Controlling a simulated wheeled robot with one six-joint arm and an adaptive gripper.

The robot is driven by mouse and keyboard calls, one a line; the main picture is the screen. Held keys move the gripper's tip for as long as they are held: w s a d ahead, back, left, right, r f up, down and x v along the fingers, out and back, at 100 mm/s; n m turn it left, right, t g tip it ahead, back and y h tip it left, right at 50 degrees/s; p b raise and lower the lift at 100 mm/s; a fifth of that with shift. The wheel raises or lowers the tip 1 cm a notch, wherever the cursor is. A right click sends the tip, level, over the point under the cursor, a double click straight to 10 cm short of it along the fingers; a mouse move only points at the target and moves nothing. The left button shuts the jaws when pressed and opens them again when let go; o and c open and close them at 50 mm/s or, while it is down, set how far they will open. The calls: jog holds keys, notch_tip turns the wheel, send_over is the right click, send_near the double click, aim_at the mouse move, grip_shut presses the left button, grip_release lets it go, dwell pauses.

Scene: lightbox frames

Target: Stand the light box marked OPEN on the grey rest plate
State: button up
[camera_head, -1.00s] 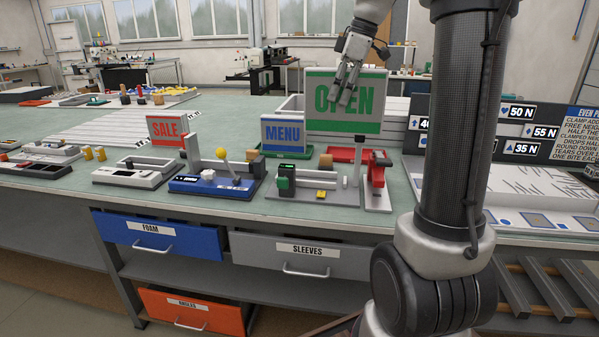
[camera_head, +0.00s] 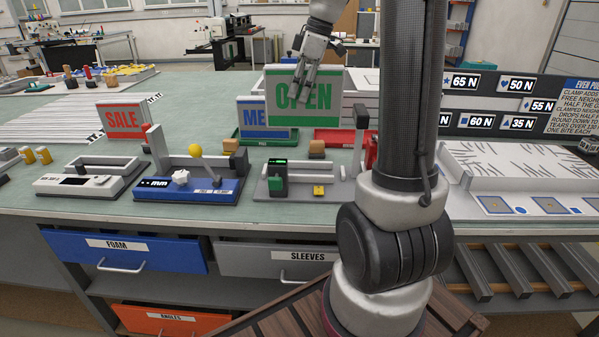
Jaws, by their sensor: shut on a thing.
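The light box marked OPEN (camera_head: 330,113) is a green panel with a pale band carrying green letters. My gripper (camera_head: 300,82) is shut on its upper part, and its fingers hide part of the lettering. The box looks upright and its lower edge appears above the bench, behind the front row of fixtures. A fixture with a grey base (camera_head: 300,193), a green block and a yellow piece stands at the bench's front. I cannot tell for certain whether this base is the grey rest plate.
The MENU box (camera_head: 250,118) stands partly hidden behind the OPEN box, by a green tray (camera_head: 262,141). A red tray (camera_head: 335,137) lies right of it. The SALE box (camera_head: 122,121), a blue fixture (camera_head: 190,190) and a white fixture (camera_head: 85,182) stand left. My arm hides some bench at right.

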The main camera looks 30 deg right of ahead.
aim_at(313, 106)
notch_tip(313, 106, down, 16)
dwell(0.6)
jog(key=shift+f, duration=0.1)
jog(key=o, duration=1.5)
jog(key=shift+f, duration=0.1)
jog(key=shift+c, duration=0.2)
jog(key=v, duration=1.1)
jog(key=shift+s+r, duration=0.15)
jog(key=shift+r, duration=0.35)
jog(key=s+a+r+m+t+h, duration=0.1)
jog(key=s+a+m, duration=0.3)
jog(key=s, duration=0.6)
jog(key=s+a+r+m+t+h, duration=0.1)
jog(key=s+a+r+m, duration=0.1)
jog(key=s+m, duration=0.5)
jog(key=s+a, duration=0.1)
jog(key=s, duration=0.3)
jog(key=shift+s+a+h, duration=0.3)
jog(key=shift+a+h, duration=0.1)
